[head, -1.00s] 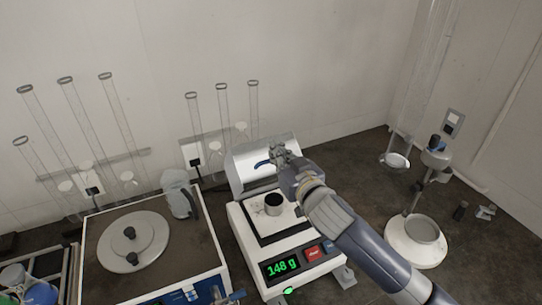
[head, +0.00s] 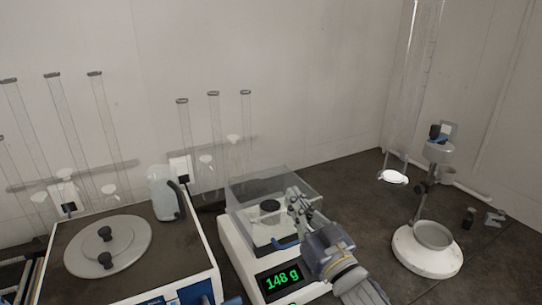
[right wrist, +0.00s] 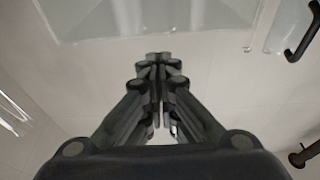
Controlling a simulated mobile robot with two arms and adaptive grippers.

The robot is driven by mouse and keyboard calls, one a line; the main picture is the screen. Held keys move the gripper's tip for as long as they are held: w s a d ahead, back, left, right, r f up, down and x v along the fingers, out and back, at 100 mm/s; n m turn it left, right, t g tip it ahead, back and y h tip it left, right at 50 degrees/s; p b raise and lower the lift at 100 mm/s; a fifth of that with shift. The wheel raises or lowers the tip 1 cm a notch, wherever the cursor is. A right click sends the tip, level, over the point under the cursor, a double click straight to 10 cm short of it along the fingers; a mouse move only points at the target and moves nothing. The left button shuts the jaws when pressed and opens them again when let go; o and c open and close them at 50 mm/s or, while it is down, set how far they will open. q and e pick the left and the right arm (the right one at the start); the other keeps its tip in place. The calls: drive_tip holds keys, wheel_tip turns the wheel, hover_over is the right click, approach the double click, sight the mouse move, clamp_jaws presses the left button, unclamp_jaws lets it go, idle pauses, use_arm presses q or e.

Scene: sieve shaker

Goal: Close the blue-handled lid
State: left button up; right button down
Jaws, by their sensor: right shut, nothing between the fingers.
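The clear lid (head: 250,184) lies lowered over the pan of the white scale (head: 238,252). Its blue handle (head: 287,244) is at the front edge, near the scale's display. A small dark-topped container (head: 270,206) shows through the lid. My right gripper (head: 296,193) is shut and empty, in front of the lid's right part in the head view. I cannot tell whether it touches the lid. Its closed fingers also show in the right wrist view (right wrist: 158,60). My left gripper is not in view.
A sieve shaker with a round grey lid (head: 107,244) and a jug (head: 163,193) are on the left. Glass tubes (head: 217,130) stand behind. A white round-based stand (head: 427,252) is at the right. Counter between scale and stand is partly clear.

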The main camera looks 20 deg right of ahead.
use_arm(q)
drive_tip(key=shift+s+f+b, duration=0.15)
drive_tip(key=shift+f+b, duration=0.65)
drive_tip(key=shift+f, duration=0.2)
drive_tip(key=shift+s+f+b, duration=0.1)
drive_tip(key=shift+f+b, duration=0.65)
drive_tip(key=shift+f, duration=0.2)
use_arm(e)
drive_tip(key=s+f, duration=0.3)
drive_tip(key=f, duration=0.4)
drive_tip(key=shift+s+d+f, duration=0.2)
drive_tip(key=shift+d+f, duration=0.05)
drive_tip(key=shift+d, duration=0.1)
